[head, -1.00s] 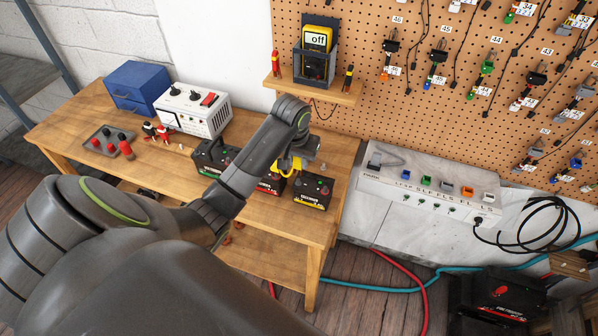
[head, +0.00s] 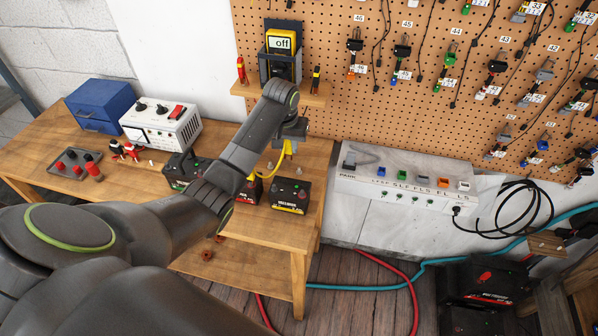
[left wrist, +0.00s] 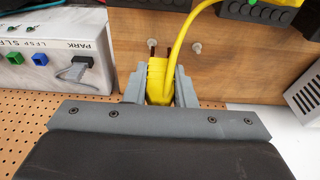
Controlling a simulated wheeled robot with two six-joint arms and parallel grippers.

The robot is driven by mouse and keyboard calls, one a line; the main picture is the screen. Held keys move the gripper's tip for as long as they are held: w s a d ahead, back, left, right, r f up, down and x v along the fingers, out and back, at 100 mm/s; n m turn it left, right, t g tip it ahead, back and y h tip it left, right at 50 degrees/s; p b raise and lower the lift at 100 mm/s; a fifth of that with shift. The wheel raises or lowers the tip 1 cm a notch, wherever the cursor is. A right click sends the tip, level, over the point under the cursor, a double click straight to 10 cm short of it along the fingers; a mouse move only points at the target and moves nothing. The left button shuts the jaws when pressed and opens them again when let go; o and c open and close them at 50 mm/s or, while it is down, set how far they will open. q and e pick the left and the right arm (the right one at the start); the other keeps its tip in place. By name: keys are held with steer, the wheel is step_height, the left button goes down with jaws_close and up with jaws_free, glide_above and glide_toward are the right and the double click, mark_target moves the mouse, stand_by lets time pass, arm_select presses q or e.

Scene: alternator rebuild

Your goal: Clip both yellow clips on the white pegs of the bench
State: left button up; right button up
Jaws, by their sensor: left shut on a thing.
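My left gripper (head: 288,146) is shut on a yellow clip (left wrist: 157,72), held just over the wooden bench (head: 225,140). A yellow cable (left wrist: 176,40) runs from the clip; it also shows below the gripper in the head view (head: 282,163). A white peg (left wrist: 196,47) stands on the bench in the left wrist view, beside the clip's tip and apart from it. Another small pale peg (head: 151,163) stands by the grey box. Yellow (left wrist: 283,2) shows at a battery at the wrist view's top edge; I cannot tell whether it is the second clip. My right gripper is out of view.
Black batteries (head: 289,196) stand along the bench's front, partly behind my arm. A grey meter box (head: 160,128), blue drawers (head: 100,106) and tray (head: 62,168) are at the left. A shelf (head: 312,94) with a multimeter (head: 282,43) overhangs the bench's back right.

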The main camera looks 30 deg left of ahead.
arm_select(q)
steer(key=w+b, duration=0.4)
steer(key=w, duration=0.2)
steer(key=b, duration=0.3)
glide_above(299, 168)
step_height(299, 168, down, 8)
steer(key=shift+f, duration=0.15)
steer(key=shift+f+b, duration=0.35)
steer(key=shift+f, duration=0.35)
steer(key=shift+f, duration=0.1)
steer(key=shift+f+b, duration=0.65)
steer(key=shift+f, duration=0.45)
steer(key=o, duration=0.8)
